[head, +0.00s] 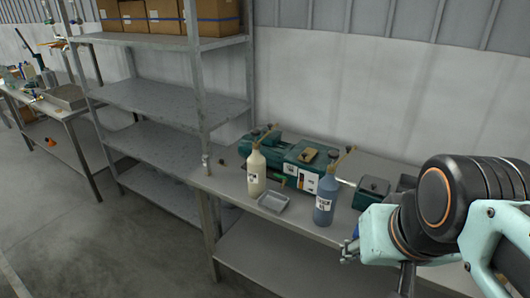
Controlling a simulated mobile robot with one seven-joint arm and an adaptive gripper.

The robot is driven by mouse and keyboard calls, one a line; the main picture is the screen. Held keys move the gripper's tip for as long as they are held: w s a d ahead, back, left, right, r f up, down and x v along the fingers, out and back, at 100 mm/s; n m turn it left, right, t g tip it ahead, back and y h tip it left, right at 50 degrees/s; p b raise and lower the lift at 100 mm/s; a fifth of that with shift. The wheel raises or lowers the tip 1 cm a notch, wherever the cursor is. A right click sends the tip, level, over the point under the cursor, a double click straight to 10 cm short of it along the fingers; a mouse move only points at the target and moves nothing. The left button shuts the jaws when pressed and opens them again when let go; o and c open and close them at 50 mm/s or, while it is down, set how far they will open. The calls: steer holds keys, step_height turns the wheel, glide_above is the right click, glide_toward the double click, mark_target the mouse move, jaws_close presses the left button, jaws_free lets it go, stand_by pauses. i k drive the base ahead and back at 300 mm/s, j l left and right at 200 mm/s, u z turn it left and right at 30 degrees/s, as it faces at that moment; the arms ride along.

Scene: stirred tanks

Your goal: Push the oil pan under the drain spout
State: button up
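A small, shallow grey pan (273,202), which looks like the oil pan, sits near the front edge of the workbench. It lies between a cream bottle and a blue bottle. Behind it is a dark green machine (299,165) with a pale front panel. A small green part (279,179) sticks out low on its front, just behind the pan; I cannot tell whether it is the drain spout. My gripper (348,250) is at the bench's front edge, to the right of and nearer than the pan, apart from it. It is small and partly hidden by my arm, so its opening is unclear.
The cream bottle (257,171) stands left of the pan and the blue bottle (326,197) right of it, towards my gripper. A green box (371,192) stands farther right. A metal shelf rack (165,97) with cardboard boxes (166,16) adjoins the bench's left end.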

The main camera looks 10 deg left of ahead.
mark_target(271, 201)
steer(key=u, duration=0.45)
steer(key=i+j, duration=0.15)
steer(key=i, duration=0.4)
steer(key=i+j+z, duration=0.1)
steer(key=i, duration=0.45)
steer(key=i+j+z, duration=0.1)
steer(key=j+z, duration=0.2)
steer(key=l+u, duration=0.3)
steer(key=j, duration=0.1)
